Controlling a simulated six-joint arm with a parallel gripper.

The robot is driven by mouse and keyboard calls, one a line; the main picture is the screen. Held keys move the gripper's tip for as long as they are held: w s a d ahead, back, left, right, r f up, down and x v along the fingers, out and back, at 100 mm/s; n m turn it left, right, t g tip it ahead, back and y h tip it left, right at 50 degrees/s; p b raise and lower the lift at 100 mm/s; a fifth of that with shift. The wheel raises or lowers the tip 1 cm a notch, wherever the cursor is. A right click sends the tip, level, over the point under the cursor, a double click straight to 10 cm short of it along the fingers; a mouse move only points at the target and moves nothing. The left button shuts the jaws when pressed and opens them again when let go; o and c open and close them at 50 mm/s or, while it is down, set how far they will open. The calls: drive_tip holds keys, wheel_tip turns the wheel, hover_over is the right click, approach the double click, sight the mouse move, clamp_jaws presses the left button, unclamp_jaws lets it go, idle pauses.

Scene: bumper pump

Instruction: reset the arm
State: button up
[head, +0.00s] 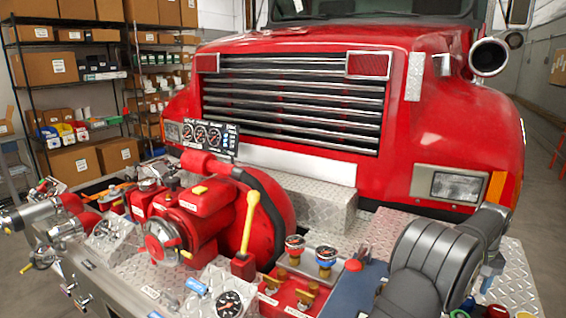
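My arm (432,258) shows as dark grey links at the lower right, folded close to the camera over the right end of the bumper. Its end is hidden behind the links or outside the picture, so my gripper's fingers do not show. The red bumper pump (190,215) stands on the tread-plate bumper left of the arm, with a yellow-handled lever (250,222) upright on its right side.
A gauge panel (208,137) rises behind the pump. The red fire truck's grille (290,100) is behind. Shelves with boxes (65,70) line the left. Open space lies above the bumper.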

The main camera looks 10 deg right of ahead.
wheel_tip(320, 180, up, 7)
wheel_tip(320, 180, down, 14)
drive_tip(key=shift+r, duration=0.15)
wheel_tip(320, 180, up, 6)
drive_tip(key=shift+f, duration=0.1)
drive_tip(key=s+r, duration=0.2)
drive_tip(key=s, duration=0.1)
drive_tip(key=s+r, duration=0.2)
drive_tip(key=s, duration=0.2)
drive_tip(key=s+r, duration=0.2)
drive_tip(key=s, duration=0.2)
drive_tip(key=shift+s+a+r, duration=0.25)
drive_tip(key=shift+a+r, duration=0.15)
drive_tip(key=shift+m, duration=0.5)
drive_tip(key=w+a, duration=0.7)
drive_tip(key=w, duration=0.3)
drive_tip(key=w+a, duration=0.7)
drive_tip(key=w, duration=0.3)
drive_tip(key=w+a, duration=0.7)
drive_tip(key=w, duration=0.4)
drive_tip(key=shift+w+a+r, duration=0.1)
drive_tip(key=w+a+f, duration=0.2)
drive_tip(key=w+a, duration=0.4)
drive_tip(key=a, duration=0.6)
drive_tip(key=shift+n, duration=0.4)
